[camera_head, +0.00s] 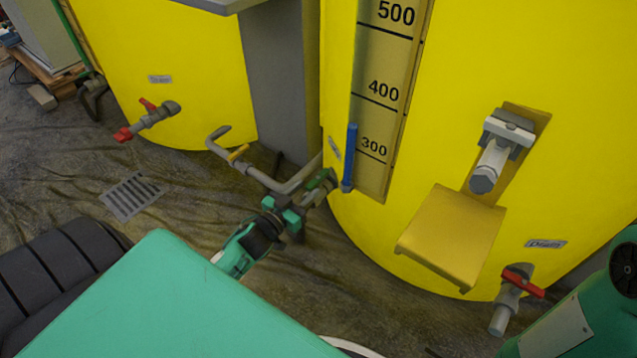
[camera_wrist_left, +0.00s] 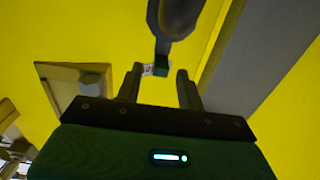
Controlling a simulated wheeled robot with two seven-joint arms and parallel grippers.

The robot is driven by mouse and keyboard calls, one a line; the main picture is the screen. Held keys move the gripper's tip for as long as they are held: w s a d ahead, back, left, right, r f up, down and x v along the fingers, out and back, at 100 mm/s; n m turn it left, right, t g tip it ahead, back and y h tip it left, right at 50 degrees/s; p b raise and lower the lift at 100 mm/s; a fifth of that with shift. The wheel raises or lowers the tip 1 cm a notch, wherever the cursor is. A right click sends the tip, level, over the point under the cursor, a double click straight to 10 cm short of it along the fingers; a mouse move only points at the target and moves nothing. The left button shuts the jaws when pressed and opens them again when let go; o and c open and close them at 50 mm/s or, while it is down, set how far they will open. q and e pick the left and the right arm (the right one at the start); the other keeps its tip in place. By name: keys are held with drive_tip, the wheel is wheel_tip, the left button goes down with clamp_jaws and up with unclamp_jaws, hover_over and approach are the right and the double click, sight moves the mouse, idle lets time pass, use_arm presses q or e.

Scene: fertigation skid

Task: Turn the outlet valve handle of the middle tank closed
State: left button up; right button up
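The yellow tank (camera_head: 570,130) with the level scale stands at the centre and right of the head view. A grey outlet pipe leaves its lower left side, with a green valve handle (camera_head: 322,178) on it. My left gripper (camera_head: 300,203) is at this handle, partly hiding the valve. In the left wrist view its two fingers (camera_wrist_left: 160,88) stand apart, open. The green handle end (camera_wrist_left: 161,67) shows between their tips, with a visible gap towards each finger. The grey pipe (camera_wrist_left: 176,15) is beyond. My right gripper is not in view.
A blue handle (camera_head: 350,155) stands upright beside the scale, close to the green one. Red drain handles sit on the left tank (camera_head: 135,120) and at lower right (camera_head: 523,281). A floor grate (camera_head: 132,196) lies left.

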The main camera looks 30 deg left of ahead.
sight(318, 178)
use_arm(q)
drive_tip(key=w+b, duration=0.2)
drive_tip(key=w, duration=0.4)
drive_tip(key=shift+d, duration=0.2)
drive_tip(key=shift+c, duration=0.5)
clamp_jaws()
